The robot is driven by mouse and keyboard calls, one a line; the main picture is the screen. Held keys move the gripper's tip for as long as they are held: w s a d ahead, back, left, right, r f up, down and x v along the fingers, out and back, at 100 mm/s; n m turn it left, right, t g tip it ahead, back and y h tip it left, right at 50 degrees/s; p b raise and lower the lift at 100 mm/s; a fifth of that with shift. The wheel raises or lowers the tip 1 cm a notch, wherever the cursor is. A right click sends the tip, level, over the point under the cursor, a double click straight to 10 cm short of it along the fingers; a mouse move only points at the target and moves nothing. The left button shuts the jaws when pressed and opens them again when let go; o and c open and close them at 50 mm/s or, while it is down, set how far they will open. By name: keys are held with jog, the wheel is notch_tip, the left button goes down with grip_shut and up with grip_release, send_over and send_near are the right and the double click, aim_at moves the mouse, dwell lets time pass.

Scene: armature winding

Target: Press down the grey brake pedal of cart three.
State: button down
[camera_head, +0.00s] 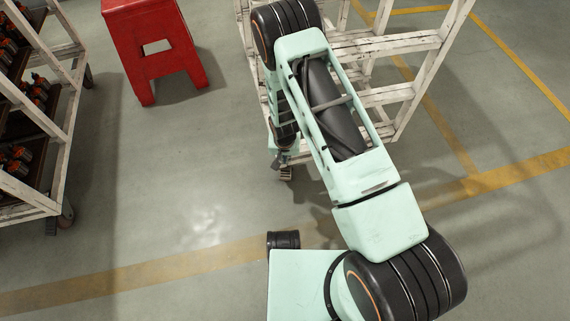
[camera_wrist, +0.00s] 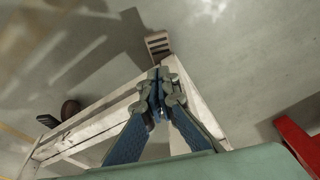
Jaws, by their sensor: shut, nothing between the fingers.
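A white wooden cart (camera_head: 402,93) stands behind my arm; no number shows on it. A grey slatted brake pedal (camera_wrist: 158,44) sticks out at the cart's lower corner, low over the floor. It also shows in the head view (camera_head: 286,173), small and just below my gripper (camera_head: 277,160). In the wrist view my gripper (camera_wrist: 160,82) is shut and empty, its fingertips close to the pedal in the picture. I cannot tell whether they touch it. The pedal's tilt is unclear. The cart's frame (camera_wrist: 105,120) passes beside and behind the fingers.
A red stool (camera_head: 150,45) stands at the back, left of the cart; its edge shows in the wrist view (camera_wrist: 300,142). Another white cart (camera_head: 35,195) with parts on its shelves stands at the far left.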

aim_at(285, 176)
jog(key=f+b, duration=0.1)
jog(key=f, duration=0.2)
jog(key=f+b, duration=0.2)
jog(key=f, duration=0.2)
jog(key=w+f+b, duration=0.1)
jog(key=f, duration=0.3)
jog(key=shift+f, duration=0.2)
jog(key=shift+f+b, duration=0.35)
jog(key=shift+f, duration=0.05)
jog(key=shift+s, duration=0.3)
